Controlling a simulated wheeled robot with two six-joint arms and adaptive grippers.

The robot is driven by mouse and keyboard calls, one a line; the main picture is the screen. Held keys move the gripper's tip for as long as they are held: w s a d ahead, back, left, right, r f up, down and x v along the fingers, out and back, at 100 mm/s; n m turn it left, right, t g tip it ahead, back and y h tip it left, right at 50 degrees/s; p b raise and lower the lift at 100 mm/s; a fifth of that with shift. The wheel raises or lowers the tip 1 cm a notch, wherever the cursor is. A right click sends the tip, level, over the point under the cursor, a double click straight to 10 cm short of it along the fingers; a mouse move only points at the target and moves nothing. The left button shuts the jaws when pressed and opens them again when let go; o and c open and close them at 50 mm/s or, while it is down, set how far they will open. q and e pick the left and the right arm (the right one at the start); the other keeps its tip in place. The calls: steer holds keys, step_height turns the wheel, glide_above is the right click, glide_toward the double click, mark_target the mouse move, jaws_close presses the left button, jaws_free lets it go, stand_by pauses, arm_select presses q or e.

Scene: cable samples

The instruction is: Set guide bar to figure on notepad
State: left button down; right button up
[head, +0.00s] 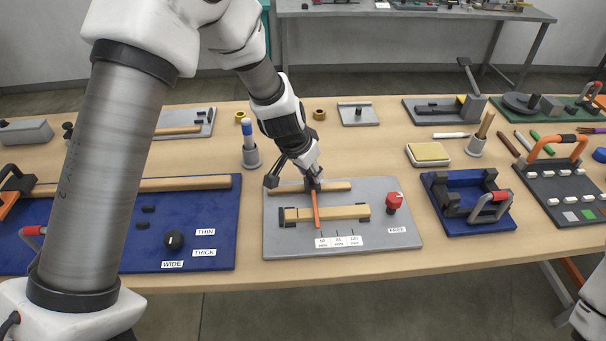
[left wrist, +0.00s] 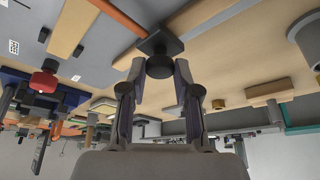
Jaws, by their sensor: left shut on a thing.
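The guide bar is a thin orange strip (head: 316,212) on a grey board (head: 285,245). It crosses a wooden strip (head: 345,212), and its front end lies near the left mark of a three-label millimetre scale (head: 339,241). My left gripper (head: 313,184) is at the bar's back end. In the left wrist view its fingers (left wrist: 160,80) are shut on a dark round knob (left wrist: 160,65) under a dark square block. A yellow pad (head: 428,152), possibly the notepad, lies behind the board to the right; no figure is legible on it. My right gripper is out of view.
A red knob (head: 394,201) stands at the board's right end, by a PRESS label. Blue fixtures (head: 215,240) (head: 480,222) flank the board. A cup with a blue-topped marker (head: 249,150) stands behind left. The table strip before the board is clear.

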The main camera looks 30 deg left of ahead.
arm_select(q)
steer(key=c, duration=0.8)
jaws_free()
steer(key=shift+f, duration=0.25)
steer(key=shift+w+a+f, duration=0.1)
steer(key=shift+w, duration=0.15)
steer(key=shift+s+r, duration=0.15)
steer(key=shift+r, duration=0.15)
steer(key=v, duration=1.1)
steer(key=shift+a+r, duration=0.1)
